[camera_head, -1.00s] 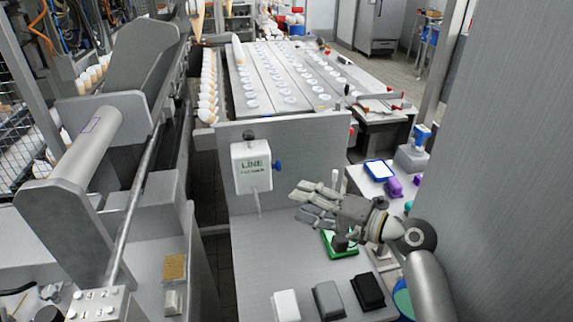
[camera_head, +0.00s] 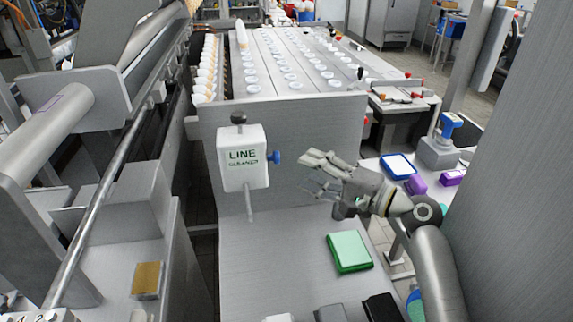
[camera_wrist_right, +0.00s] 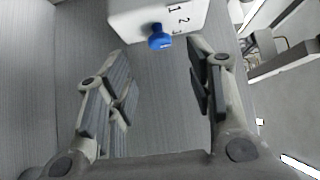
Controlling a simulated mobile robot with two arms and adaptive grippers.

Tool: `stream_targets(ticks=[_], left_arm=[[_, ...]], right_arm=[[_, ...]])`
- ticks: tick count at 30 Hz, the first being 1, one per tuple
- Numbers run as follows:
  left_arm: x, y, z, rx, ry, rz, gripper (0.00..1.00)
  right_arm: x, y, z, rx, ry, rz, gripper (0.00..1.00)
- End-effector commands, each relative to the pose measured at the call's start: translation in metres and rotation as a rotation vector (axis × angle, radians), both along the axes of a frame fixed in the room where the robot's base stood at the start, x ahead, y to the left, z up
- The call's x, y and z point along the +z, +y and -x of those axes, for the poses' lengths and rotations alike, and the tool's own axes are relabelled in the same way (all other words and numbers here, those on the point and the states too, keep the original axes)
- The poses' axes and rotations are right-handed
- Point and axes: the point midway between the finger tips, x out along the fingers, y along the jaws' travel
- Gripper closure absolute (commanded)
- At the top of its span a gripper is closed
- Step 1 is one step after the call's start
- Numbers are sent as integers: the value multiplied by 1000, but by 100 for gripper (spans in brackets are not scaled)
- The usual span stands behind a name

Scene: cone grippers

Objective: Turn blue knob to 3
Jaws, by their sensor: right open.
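The blue knob (camera_head: 274,157) sticks out from the right side of the white box marked "LINE CLEANER" (camera_head: 241,172), which has a black ball on top and a grey rod below. In the right wrist view the knob (camera_wrist_right: 160,37) sits ahead between my fingers, beyond their tips. Digits 1, 2 and 3 show on the white box face (camera_wrist_right: 150,18) beside it; the knob's pointer setting is too small to tell. My right gripper (camera_head: 311,173) is open and empty, to the right of the knob and apart from it. My left gripper is not in view.
A green block (camera_head: 349,251) lies on the grey counter (camera_head: 270,270) below my right gripper. A metal panel (camera_head: 300,125) stands behind the box. A side table holds a blue-rimmed tray (camera_head: 398,166) and purple items (camera_head: 416,184). A grey wall is close on the right.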

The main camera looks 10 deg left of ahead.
Motion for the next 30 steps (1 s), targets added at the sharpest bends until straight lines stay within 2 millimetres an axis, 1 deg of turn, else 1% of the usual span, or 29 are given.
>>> stream_targets(ticks=[1,5,12,16,21,28,30], left_arm=[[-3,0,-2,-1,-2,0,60],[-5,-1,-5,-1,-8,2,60],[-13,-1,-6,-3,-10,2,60],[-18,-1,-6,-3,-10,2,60],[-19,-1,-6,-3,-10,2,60],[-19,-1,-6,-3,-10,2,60],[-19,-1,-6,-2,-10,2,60]], right_arm=[[-2,1,0,1,0,-1,51],[-2,12,-5,1,-2,-1,51],[-2,48,-19,3,-1,-2,51],[-3,62,-25,1,0,-1,51],[-2,69,-28,0,-1,0,51],[-2,70,-28,0,-1,0,51],[-2,70,-28,0,-1,0,60]])
